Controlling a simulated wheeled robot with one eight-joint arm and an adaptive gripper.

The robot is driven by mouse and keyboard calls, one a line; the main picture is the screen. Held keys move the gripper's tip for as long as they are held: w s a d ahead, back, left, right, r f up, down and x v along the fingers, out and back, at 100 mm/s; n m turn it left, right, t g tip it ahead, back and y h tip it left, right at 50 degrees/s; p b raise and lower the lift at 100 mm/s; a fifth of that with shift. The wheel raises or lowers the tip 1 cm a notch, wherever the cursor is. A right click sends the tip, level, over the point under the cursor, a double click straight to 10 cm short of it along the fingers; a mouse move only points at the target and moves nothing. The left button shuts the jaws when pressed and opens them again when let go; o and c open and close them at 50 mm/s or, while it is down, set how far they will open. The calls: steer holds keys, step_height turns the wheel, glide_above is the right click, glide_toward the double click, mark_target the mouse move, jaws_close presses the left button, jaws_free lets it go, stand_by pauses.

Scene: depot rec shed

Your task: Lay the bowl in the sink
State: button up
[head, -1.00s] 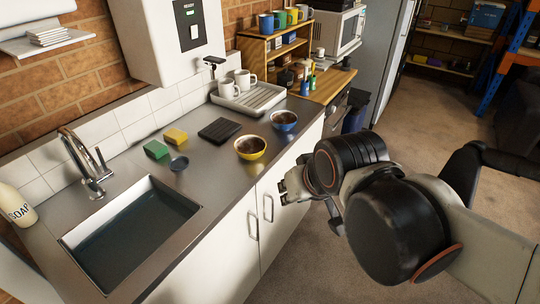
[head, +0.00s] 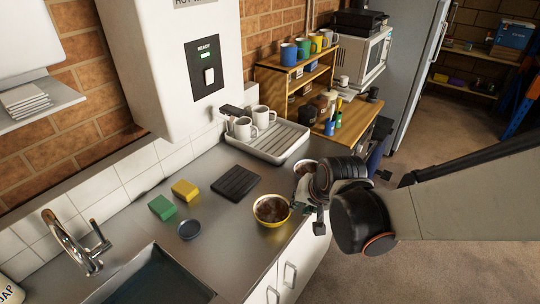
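A yellow bowl (head: 271,210) with brown contents stands upright on the steel counter, near its front edge. A second bowl (head: 304,167) stands behind it and is mostly hidden by my arm; it showed blue in the earlier frame. The sink (head: 160,281) is at the bottom left, cut off by the picture's edge, with dark water or a dark basin inside. My gripper (head: 318,216) is just right of the yellow bowl, near the counter's front edge, and apart from it. Its fingers are small and partly hidden, so I cannot tell their opening.
The tap (head: 75,243) rises behind the sink. A drying rack (head: 268,142) with white mugs stands at the back.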

steer(key=b, duration=0.3)
glide_toward(287, 214)
steer(key=shift+x, duration=1.1)
steer(key=shift+b+x, duration=0.95)
steer(key=shift+x, duration=1.65)
steer(key=shift+c, duration=0.2)
jaws_close()
